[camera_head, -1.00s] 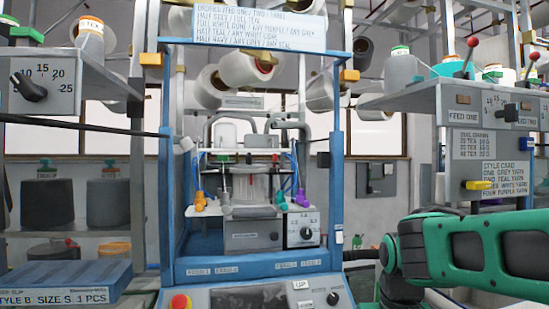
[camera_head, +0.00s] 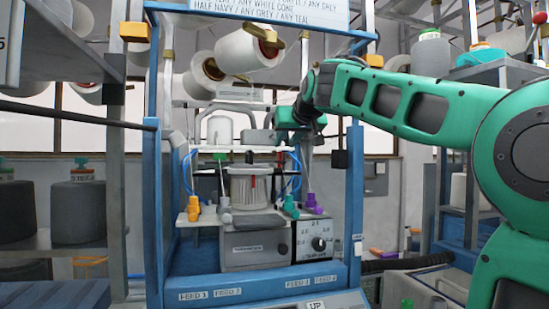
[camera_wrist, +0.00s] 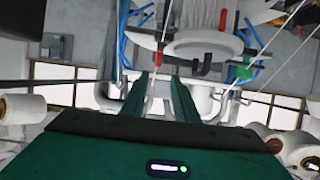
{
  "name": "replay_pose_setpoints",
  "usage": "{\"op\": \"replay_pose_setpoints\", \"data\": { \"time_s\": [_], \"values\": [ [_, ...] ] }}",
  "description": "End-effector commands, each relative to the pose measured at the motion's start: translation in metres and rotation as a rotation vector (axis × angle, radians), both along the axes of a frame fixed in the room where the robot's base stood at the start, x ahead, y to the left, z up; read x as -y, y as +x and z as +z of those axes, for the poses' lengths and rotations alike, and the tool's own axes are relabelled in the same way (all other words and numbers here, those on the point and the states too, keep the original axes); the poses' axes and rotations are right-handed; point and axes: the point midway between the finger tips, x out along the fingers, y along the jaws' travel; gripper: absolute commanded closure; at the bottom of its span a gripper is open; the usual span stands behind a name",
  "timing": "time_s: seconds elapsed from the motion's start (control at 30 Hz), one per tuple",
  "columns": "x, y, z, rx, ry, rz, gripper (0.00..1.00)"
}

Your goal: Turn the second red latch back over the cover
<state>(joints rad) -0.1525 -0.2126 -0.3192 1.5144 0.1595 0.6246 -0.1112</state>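The knitting head (camera_head: 250,190) is a pale ribbed cylinder inside the blue machine frame. One small red latch (camera_head: 253,181) shows at its front; it also shows in the wrist view (camera_wrist: 223,20). In the head view the fingertips are hard to make out.
Coloured yarn guides, orange (camera_head: 194,208), teal (camera_head: 290,206) and purple (camera_head: 312,203), flank the knitting head. Blue tubes and thin yarns run close to my fingers. A grey box with a dial (camera_head: 318,244) sits below. Frame posts (camera_head: 354,200) bound the sides.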

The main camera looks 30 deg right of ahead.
Motion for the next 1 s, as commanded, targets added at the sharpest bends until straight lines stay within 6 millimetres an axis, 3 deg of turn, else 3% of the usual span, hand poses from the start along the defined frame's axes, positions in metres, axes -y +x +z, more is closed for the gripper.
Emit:
{"op": "replay_pose_setpoints", "data": {
  "time_s": [0.5, 0.97, 1.0],
  "values": [
    [0.027, 0.071, -0.034, -0.005, 0.001, -0.009, 0.73],
    [0.031, 0.082, -0.038, -0.003, 0.002, -0.008, 0.73],
    [0.031, 0.082, -0.038, -0.003, 0.002, -0.008, 0.77]
  ]
}}
